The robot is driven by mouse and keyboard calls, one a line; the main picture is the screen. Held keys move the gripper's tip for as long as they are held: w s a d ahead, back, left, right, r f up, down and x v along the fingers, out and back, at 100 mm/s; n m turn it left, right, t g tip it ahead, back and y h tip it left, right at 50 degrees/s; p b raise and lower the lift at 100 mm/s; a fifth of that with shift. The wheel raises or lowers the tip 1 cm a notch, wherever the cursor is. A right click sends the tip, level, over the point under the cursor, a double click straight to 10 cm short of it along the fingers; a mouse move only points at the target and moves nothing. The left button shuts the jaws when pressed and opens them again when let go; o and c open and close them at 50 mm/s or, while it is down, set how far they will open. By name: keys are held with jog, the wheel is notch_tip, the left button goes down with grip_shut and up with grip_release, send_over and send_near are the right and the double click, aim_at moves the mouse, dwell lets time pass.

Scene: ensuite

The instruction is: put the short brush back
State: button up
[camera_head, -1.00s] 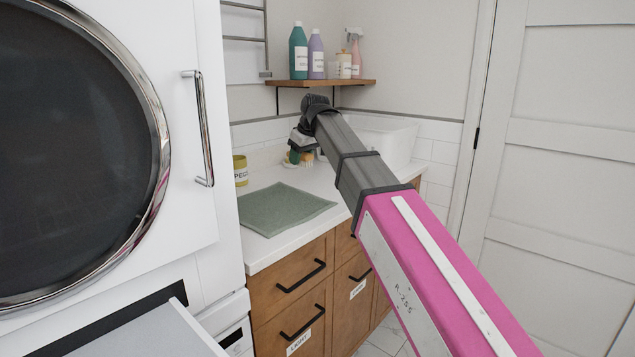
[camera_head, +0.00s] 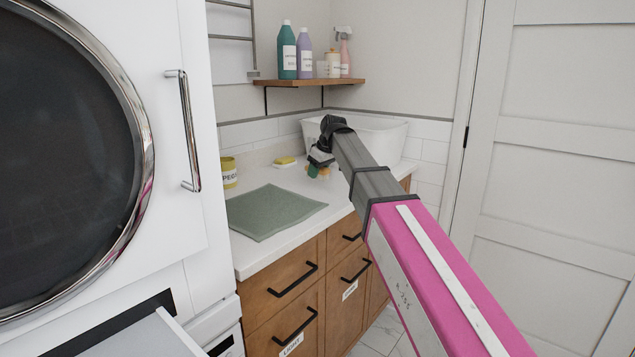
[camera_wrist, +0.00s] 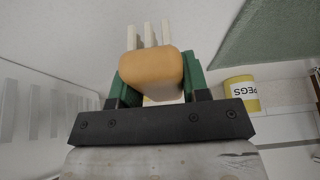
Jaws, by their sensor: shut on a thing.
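The short brush shows in the wrist view as a rounded tan wooden block (camera_wrist: 152,65) between green fingers. Several pale strips stick up beyond it; I cannot tell if they are its bristles. My gripper (camera_wrist: 155,82) is shut on this block. In the head view my gripper (camera_head: 317,170) is over the rear of the white counter, just in front of the white basin (camera_head: 375,137). A bit of the tan brush (camera_head: 324,172) shows beside the green fingers there. Most of the brush is hidden by my gripper. I cannot make out a holder for it.
A yellow sponge (camera_head: 285,160) lies at the counter's back, left of my gripper. A yellow PEGS tin (camera_head: 229,173) and a flat green cloth (camera_head: 272,212) are further left. A wooden shelf (camera_head: 300,83) with several bottles hangs above. Drawers are below; a door stands right.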

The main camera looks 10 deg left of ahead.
aim_at(318, 189)
jog(key=shift+f, duration=1.9)
jog(key=shift+f, duration=0.15)
jog(key=o, duration=0.9)
jog(key=v, duration=1.2)
jog(key=shift+a, duration=0.1)
